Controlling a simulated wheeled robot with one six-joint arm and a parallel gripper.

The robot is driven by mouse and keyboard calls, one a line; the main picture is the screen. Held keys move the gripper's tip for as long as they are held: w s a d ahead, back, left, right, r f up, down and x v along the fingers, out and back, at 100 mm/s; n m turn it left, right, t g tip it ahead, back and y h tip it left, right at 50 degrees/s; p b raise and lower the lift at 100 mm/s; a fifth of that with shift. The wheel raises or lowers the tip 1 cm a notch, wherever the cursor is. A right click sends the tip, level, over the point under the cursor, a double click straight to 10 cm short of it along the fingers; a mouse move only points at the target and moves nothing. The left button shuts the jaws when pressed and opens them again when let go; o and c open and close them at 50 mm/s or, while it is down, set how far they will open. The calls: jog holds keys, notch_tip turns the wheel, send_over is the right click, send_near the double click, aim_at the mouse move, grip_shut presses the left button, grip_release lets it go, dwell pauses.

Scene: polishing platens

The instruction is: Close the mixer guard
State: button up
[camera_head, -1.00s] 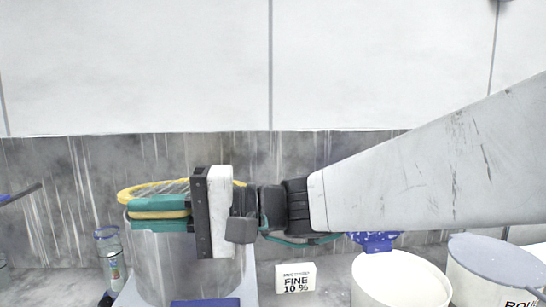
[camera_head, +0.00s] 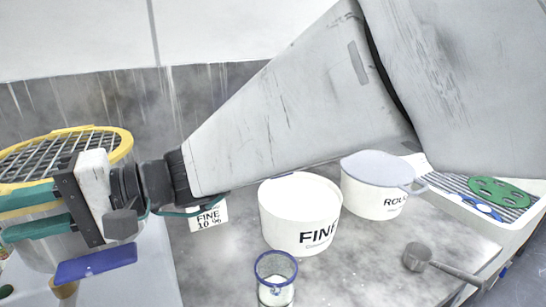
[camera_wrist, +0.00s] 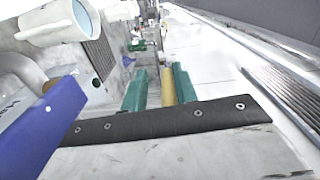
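The mixer guard (camera_head: 105,139) is a dark wire grid in a yellow ring at the left of the head view. It lies across the top of the grey mixer bowl (camera_head: 35,257). My gripper (camera_head: 22,212) is at the near side of the ring, its two teal fingers one above the other and apart. In the wrist view the fingers (camera_wrist: 155,88) stand either side of a yellow bar of the guard (camera_wrist: 168,86), with a gap on its left. The gripper and arm hide part of the guard and bowl.
A white FINE tub (camera_head: 300,215), a ROUGH tub (camera_head: 375,187) and a FINE 10 % card (camera_head: 208,217) stand right of the mixer. A blue-rimmed glass (camera_head: 276,278) and a scoop (camera_head: 418,257) are nearer. A blue part (camera_head: 95,264) lies just below my gripper.

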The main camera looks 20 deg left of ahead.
jog(key=shift+r, duration=0.15)
jog(key=shift+w+d, duration=0.1)
jog(key=shift+w, duration=0.05)
jog(key=v, duration=0.7)
jog(key=shift+w+d, duration=0.2)
jog(key=shift+w, duration=0.05)
